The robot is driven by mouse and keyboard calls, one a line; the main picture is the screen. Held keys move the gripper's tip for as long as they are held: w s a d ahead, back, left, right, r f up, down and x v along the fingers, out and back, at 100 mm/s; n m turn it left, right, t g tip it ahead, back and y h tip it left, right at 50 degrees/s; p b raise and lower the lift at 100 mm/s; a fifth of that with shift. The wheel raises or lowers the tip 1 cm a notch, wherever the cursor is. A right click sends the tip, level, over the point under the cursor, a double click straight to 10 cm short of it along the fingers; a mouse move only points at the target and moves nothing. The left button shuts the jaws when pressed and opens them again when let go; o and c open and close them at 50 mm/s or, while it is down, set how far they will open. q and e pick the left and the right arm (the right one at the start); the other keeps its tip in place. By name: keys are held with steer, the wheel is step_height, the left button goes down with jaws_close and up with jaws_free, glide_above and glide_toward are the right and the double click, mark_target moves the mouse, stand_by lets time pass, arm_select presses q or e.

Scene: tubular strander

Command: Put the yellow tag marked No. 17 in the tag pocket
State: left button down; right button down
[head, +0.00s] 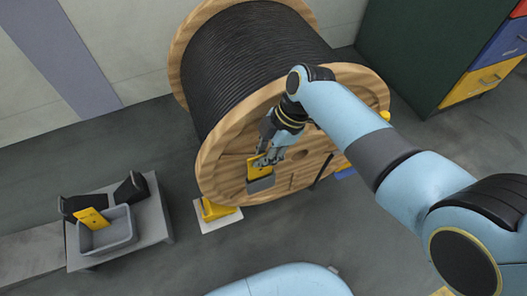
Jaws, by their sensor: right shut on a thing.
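My right gripper (266,159) is shut on a yellow tag (255,168) in front of the wooden flange of the large cable drum. The tag is upright, its lower edge at the top of the grey tag pocket (261,185) on the flange. I cannot tell whether that edge is inside the pocket or in front of it. A second yellow tag (91,218) leans in a grey tray (121,235) at the left. The marking on either tag is too small to read. My left gripper is not in view.
The cable drum (228,143) with black cable stands on yellow chocks (217,211). A grey low table (152,222) carries the tray and two black pieces (131,188). A dark green cabinet with coloured drawers (497,78) is at the upper right.

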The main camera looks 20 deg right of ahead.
steer(key=shift+f+b, duration=0.3)
steer(key=shift+f, duration=0.3)
steer(key=shift+f+b, duration=0.3)
steer(key=shift+f, duration=0.2)
steer(key=shift+f+b, duration=0.4)
steer(key=shift+f, duration=0.45)
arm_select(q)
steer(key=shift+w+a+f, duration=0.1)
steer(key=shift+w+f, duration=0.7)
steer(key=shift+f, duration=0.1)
arm_select(e)
steer(key=c, duration=1.4)
jaws_free()
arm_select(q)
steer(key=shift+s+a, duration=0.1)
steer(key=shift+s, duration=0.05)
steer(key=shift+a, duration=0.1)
